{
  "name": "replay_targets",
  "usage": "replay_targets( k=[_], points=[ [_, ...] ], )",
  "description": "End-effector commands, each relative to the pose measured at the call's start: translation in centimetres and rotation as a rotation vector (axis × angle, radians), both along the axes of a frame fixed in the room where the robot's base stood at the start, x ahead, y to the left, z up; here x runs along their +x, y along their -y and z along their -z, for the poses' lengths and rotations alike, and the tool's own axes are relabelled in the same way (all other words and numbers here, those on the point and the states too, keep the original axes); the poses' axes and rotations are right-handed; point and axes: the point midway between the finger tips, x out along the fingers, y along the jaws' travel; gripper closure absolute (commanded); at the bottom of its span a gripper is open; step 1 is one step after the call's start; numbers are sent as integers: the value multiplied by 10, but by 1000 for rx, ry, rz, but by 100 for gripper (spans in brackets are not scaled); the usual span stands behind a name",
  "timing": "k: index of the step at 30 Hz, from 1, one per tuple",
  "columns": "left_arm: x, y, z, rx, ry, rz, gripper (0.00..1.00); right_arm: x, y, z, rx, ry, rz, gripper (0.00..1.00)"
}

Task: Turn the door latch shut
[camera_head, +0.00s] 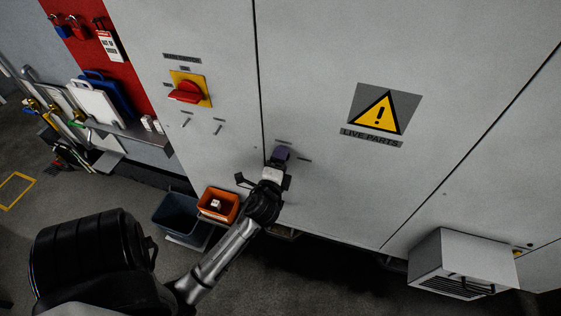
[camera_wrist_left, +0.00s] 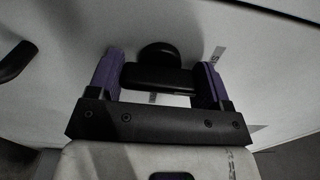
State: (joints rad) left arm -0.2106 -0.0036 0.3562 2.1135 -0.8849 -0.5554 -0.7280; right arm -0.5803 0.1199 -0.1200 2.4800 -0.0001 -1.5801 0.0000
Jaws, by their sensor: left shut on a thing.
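My left gripper (camera_head: 280,155) is at the cabinet door (camera_head: 330,60), just right of the vertical door seam, low on the panel. In the left wrist view its two purple fingers (camera_wrist_left: 158,88) stand either side of the black door latch (camera_wrist_left: 157,76), a bar with a round knob behind it. The gripper is shut on the latch bar, which lies roughly crosswise between the fingers. In the head view the gripper hides the latch. My right gripper is out of view.
A red rotary switch (camera_head: 187,92) on a yellow plate sits up and left on the cabinet. An orange bin (camera_head: 218,205) and a blue-grey bin (camera_head: 180,219) stand left of my forearm. A vented box (camera_head: 463,263) juts out at lower right.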

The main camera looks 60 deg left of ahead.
Motion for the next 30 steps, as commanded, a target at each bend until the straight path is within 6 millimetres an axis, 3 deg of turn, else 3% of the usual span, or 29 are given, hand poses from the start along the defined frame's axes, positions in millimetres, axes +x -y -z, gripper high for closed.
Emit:
replay_targets(
  k=[20, 21, 28, 30],
  points=[
    [0, 0, 0, -40, 38, -1, 51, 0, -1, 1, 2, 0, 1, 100],
    [0, 0, 0, -40, 38, -1, 26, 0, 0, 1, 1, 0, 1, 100],
    [0, 0, 0, -39, 37, -1, 4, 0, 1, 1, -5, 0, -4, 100],
    [0, 0, 0, -39, 36, 0, 2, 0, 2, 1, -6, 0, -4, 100]
  ],
)
